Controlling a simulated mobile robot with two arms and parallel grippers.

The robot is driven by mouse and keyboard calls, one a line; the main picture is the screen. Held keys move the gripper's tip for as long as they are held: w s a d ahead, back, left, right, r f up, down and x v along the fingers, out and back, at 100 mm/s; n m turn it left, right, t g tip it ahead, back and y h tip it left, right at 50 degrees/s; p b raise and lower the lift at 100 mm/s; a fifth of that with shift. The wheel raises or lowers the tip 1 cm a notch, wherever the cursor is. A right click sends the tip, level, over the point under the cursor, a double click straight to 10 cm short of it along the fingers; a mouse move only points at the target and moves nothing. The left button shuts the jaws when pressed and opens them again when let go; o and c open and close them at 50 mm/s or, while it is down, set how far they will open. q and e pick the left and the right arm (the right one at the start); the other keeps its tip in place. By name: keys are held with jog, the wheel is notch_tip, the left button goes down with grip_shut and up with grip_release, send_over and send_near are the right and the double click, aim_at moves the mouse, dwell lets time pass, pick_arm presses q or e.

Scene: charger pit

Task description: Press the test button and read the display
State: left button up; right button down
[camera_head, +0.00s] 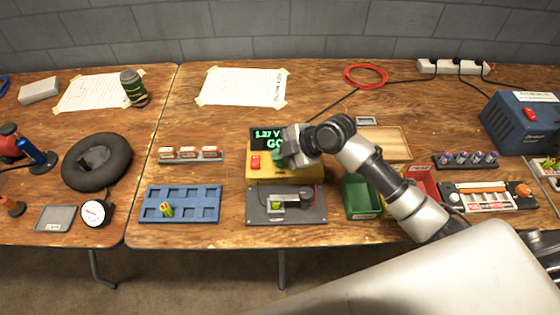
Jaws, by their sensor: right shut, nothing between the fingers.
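The yellow tester (312,174) stands on the table, with a dark display (267,138) at its back. The display shows green text, "1.27 V" and below it "GO", its right end partly hidden by my right gripper. A red button (255,162) sits on the tester's left top. My right gripper (279,158) is shut and empty, its tips down at the tester's top, right of the red button, over a green part. I cannot tell whether it touches. My left gripper is not in view.
Right of the tester are a green bin (361,197) and a red bin (424,178), partly behind my arm. A wooden tray (393,136) and red cable (366,76) lie behind.

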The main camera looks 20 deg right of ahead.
aim_at(281, 164)
jog(key=shift+f, duration=0.4)
jog(key=shift+f+b, duration=0.4)
dwell(0.4)
dwell(0.4)
jog(key=shift+r+p, duration=0.75)
jog(key=shift+r, duration=0.1)
notch_tip(281, 164, up, 5)
jog(key=p, duration=0.4)
dwell(0.6)
